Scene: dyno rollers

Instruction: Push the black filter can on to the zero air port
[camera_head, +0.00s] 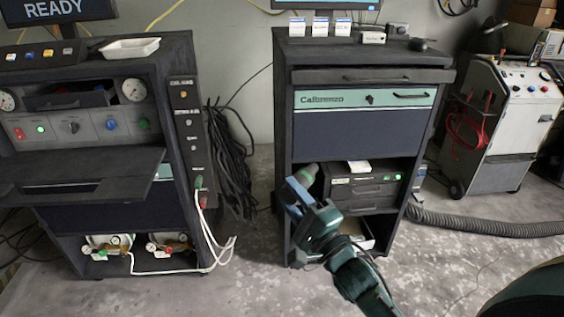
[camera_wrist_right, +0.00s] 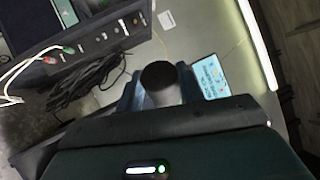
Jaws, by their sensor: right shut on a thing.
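My right gripper (camera_head: 298,196) is in front of the middle cabinet's open shelf, its arm coming up from the bottom. In the right wrist view, the gripper (camera_wrist_right: 160,92) is shut on the filter can (camera_wrist_right: 158,74), whose round black end shows between the fingers. In the head view a dark can-like top (camera_head: 309,170) shows just above the fingers. The left cabinet's port panel (camera_head: 187,125) has a column of small ports, well left of the gripper. The panel (camera_wrist_right: 105,35) also shows in the right wrist view. Its labels are too small to tell the zero air port. My left gripper is not in view.
A black instrument box (camera_head: 362,188) with green lights stands on the shelf right of the gripper. Black cables (camera_head: 232,165) hang between the cabinets. White hoses (camera_head: 205,225) run from the left cabinet's panel. A grey corrugated duct (camera_head: 485,226) lies on the right floor.

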